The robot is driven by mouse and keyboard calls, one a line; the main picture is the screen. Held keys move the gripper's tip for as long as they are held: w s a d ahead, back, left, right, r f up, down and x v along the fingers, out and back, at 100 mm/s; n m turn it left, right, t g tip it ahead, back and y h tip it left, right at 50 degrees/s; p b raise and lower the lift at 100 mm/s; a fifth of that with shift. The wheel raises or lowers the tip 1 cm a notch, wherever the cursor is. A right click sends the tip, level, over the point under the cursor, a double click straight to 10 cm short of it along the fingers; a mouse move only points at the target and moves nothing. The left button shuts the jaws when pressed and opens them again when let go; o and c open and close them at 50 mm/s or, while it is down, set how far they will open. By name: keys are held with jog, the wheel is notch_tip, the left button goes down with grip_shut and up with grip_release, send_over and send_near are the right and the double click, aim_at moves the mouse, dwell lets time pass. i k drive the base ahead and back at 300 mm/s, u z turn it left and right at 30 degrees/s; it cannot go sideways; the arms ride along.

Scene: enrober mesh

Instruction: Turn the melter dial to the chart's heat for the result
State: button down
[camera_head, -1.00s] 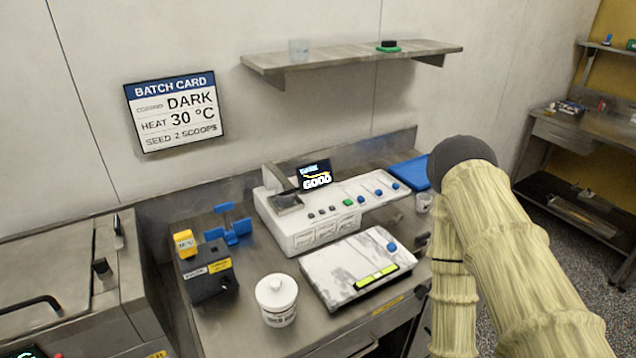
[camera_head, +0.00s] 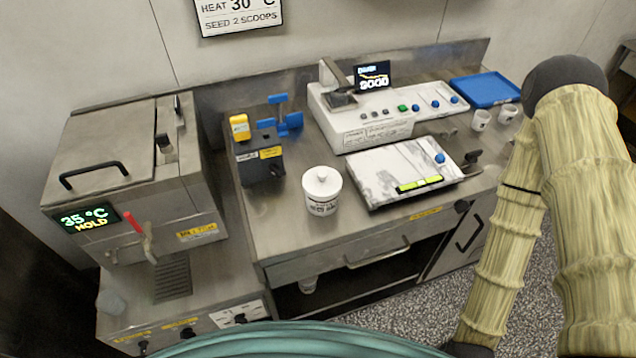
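The melter (camera_head: 125,160) is a steel box with a lid at the left. Its display (camera_head: 85,218) reads 35 °C HOLD in green. A row of dark knobs (camera_head: 187,333) with yellow labels is on its low front; the labels are too small to read. The batch card (camera_head: 238,14) on the wall is cut off at the top and shows HEAT 30 °C and SEED 2 SCOOPS. The white tester (camera_head: 365,128) has a small screen (camera_head: 373,77) whose large text looks like GOOD. My arm is at the right; my gripper is out of view.
The bench holds a white lidded tub (camera_head: 322,190), a marble slab (camera_head: 400,172), a black box (camera_head: 260,168), a blue stand (camera_head: 283,122), a blue tray (camera_head: 486,90) and small cups (camera_head: 481,120). A red-handled tap (camera_head: 133,222) projects from the melter's front.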

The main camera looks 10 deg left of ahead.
aim_at(240, 318)
jog(key=z, duration=0.8)
jog(key=k, duration=1.25)
jog(key=u, duration=0.45)
jog(key=k, duration=0.5)
jog(key=u, duration=0.45)
